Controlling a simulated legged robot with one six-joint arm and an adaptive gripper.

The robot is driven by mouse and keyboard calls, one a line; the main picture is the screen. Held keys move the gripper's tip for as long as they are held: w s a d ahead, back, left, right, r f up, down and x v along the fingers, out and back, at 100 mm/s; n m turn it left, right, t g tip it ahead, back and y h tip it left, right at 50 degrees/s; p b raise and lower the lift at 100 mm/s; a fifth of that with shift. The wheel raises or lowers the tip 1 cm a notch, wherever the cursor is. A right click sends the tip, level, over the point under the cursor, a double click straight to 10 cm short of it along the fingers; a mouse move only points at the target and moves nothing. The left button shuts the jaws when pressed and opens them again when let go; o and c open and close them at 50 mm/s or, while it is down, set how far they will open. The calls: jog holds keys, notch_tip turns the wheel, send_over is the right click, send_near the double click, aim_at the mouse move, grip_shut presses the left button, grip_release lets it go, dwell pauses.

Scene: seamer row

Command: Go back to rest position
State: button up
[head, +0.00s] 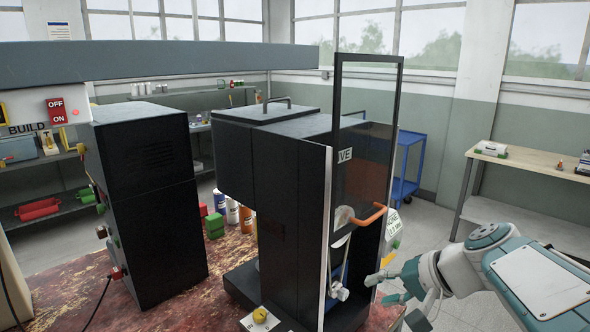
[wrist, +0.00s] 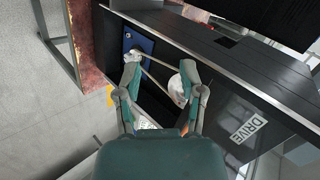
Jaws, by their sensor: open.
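My gripper (head: 386,285) is at the lower right in the head view, at the end of my white and teal arm. It is beside the open side of the black machine (head: 290,190). In the wrist view my gripper (wrist: 160,74) has its two teal fingers apart, with nothing held between them. Behind the fingers are a belt (wrist: 152,74) and a white disc (wrist: 178,84) inside the machine. I cannot tell how near the fingertips are to these parts.
A clear guard panel with a black frame (head: 337,90) and orange handle (head: 366,215) rises above my gripper. A yellow knob (head: 260,314) is on the near left. A wooden bench (head: 541,164) stands right, a blue cart (head: 405,165) behind. Floor shows between them.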

jog(key=s+f+n+h, duration=0.2)
jog(key=s+f+h, duration=0.1)
jog(key=s, duration=0.4)
jog(key=s+f+n+h, duration=0.3)
jog(key=s+h, duration=0.1)
jog(key=s, duration=0.4)
jog(key=shift+s+d+h, duration=0.25)
jog(key=shift+h, duration=0.05)
jog(key=shift+a+f+n, duration=0.1)
jog(key=shift+a+n, duration=0.1)
jog(key=shift+n, duration=0.1)
dwell(0.4)
